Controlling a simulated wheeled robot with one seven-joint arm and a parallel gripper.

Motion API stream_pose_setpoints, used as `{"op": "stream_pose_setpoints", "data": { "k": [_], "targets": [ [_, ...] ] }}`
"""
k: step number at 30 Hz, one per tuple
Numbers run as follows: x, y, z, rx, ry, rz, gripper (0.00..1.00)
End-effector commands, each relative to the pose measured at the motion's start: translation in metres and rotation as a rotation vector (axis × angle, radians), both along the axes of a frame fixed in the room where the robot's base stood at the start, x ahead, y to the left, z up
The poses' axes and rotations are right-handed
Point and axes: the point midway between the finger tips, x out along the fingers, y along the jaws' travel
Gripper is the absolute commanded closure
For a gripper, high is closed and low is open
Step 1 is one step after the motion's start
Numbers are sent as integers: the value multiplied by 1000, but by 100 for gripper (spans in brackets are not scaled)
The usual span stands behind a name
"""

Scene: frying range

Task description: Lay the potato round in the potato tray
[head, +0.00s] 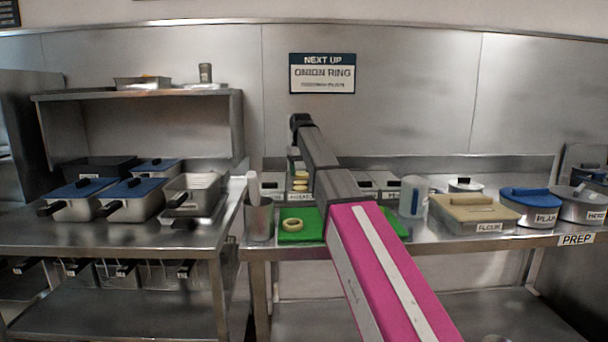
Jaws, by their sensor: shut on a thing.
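My arm reaches from the lower right over the prep counter towards the back wall. The dark end of my arm, with my gripper (298,121), is above the row of trays at the back of the counter. My gripper is shut, but its fingertips and what it holds are too small or hidden to make out. Below it, a narrow tray holds pale yellow rounds (300,180) in a column. Its front label (300,197) is partly hidden by my arm and not clearly readable, so I cannot tell whether it is the potato tray.
A pale ring (292,225) lies on a green board (298,238), partly covered by my arm. A grey utensil pot (259,220) stands left of it. A jug (412,197), a flour box (473,213) and a blue-lidded pan (531,205) stand right.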

Motion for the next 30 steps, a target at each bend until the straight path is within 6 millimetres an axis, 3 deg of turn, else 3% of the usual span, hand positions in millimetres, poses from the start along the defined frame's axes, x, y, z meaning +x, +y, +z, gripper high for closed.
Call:
{"op": "stream_pose_setpoints", "data": {
  "k": [8,21,30],
  "targets": [
    [-1,0,-21,0,1,0,56],
    [-1,0,-73,0,0,0,56],
    [0,0,-79,0,0,0,56]
  ]
}}
